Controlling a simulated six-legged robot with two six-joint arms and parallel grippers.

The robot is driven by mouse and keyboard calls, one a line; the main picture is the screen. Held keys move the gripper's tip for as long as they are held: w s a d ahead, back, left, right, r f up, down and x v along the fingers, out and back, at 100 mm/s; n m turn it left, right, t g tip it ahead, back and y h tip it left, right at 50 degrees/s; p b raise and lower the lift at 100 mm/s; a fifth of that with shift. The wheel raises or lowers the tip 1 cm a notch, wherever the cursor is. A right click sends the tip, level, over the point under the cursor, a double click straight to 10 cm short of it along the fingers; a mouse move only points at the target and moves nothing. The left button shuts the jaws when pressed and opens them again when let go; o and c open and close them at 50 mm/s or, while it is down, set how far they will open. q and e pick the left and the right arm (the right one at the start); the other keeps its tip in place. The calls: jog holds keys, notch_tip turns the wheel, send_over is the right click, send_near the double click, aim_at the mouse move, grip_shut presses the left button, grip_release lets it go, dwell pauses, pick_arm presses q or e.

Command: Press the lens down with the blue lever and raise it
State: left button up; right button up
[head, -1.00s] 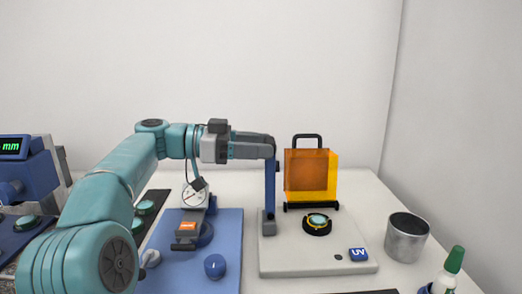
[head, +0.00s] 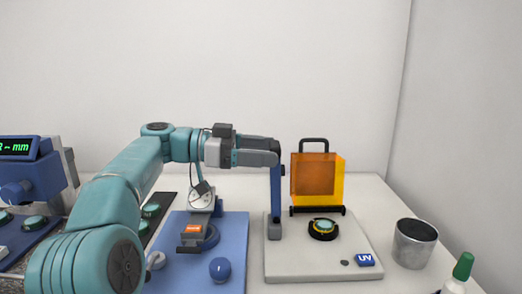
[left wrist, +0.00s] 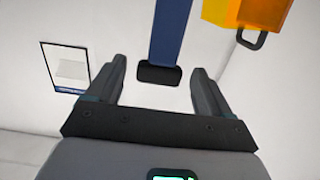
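The blue lever (head: 276,190) stands upright from a grey block at the left of a pale base plate (head: 300,268). In the left wrist view, the lever (left wrist: 170,30) ends in a black tip between my fingers. The lens (head: 324,225), a small teal disc, sits in a black holder with a yellow edge on the plate, right of the lever. My left gripper (head: 275,150) is at the lever's top; in the left wrist view, it (left wrist: 158,68) is open, with gaps on both sides of the tip. My right gripper is not in view.
An orange shield (head: 318,176) with a black handle stands behind the lens. A metal cup (head: 414,243) and a green-capped bottle (head: 463,267) are at the right. Blue devices stand at far left.

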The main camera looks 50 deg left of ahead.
pick_arm(q)
jog(key=f+p+v, duration=0.1)
jog(key=p+v, duration=0.1)
jog(key=v, duration=1)
jog(key=shift+r, duration=0.4)
jog(key=shift+s, duration=0.15)
